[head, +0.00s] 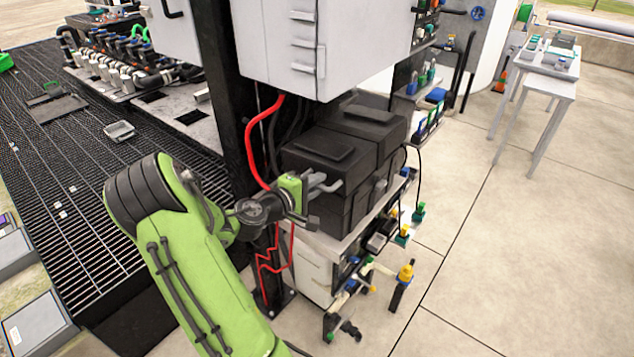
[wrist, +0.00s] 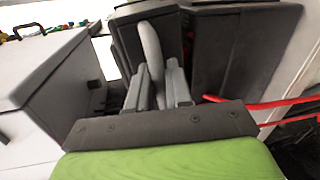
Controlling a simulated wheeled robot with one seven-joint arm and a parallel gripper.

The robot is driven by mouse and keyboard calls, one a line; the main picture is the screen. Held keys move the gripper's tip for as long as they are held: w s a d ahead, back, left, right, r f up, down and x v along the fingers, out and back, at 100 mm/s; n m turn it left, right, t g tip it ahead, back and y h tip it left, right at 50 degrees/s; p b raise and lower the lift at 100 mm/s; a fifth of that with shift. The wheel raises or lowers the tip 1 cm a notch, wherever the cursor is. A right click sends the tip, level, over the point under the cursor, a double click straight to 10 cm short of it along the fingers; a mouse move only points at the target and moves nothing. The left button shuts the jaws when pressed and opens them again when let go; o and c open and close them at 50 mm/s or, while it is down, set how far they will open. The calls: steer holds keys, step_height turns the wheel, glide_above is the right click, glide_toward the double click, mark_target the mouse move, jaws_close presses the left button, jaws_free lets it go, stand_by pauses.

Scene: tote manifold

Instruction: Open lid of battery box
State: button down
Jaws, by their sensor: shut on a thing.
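The battery box (head: 345,205) is a black box on a light stand, below a grey cabinet. Its black lid (head: 318,152) lies flat on top and looks closed. A second, similar black lid (head: 366,122) is behind it to the right. My gripper (head: 322,182) is at the box's near upper side. In the wrist view, my gripper (wrist: 162,88) is shut on a grey curved handle (wrist: 150,45) in front of the dark box (wrist: 240,50). The handle's attachment to the lid is partly hidden by the fingers.
The grey cabinet (head: 320,45) hangs close above the box. A dark post (head: 235,100) and red cables (head: 262,145) are just left of my gripper. Shelves with small coloured parts (head: 405,275) stand right of the box. Open floor (head: 500,230) lies farther right.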

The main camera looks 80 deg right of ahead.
mark_target(301, 153)
steer(key=w+r+n+p, duration=0.1)
steer(key=r+p, duration=0.1)
steer(key=p, duration=0.1)
steer(key=w+d+r+n+g+p, duration=0.1)
steer(key=r+n+p, duration=0.1)
steer(key=p, duration=0.2)
steer(key=w+r+n+p, duration=0.1)
steer(key=w+r+p, duration=0.1)
steer(key=r+p, duration=0.1)
steer(key=shift+d+r+p, duration=0.1)
steer(key=shift+d+p, duration=0.2)
steer(key=shift+d, duration=0.05)
steer(key=w+d+r+n+g+p, duration=0.2)
steer(key=w+d+r+n+p, duration=0.1)
steer(key=w+n+p, duration=0.3)
steer(key=shift+w+d+n, duration=0.35)
steer(key=shift+w+n, duration=0.15)
steer(key=shift+w, duration=0.9)
steer(key=c, duration=1.2)
jaws_free()
steer(key=b+v, duration=0.2)
steer(key=v, duration=1.3)
steer(key=shift+w+a, duration=0.25)
steer(key=shift+w, duration=0.05)
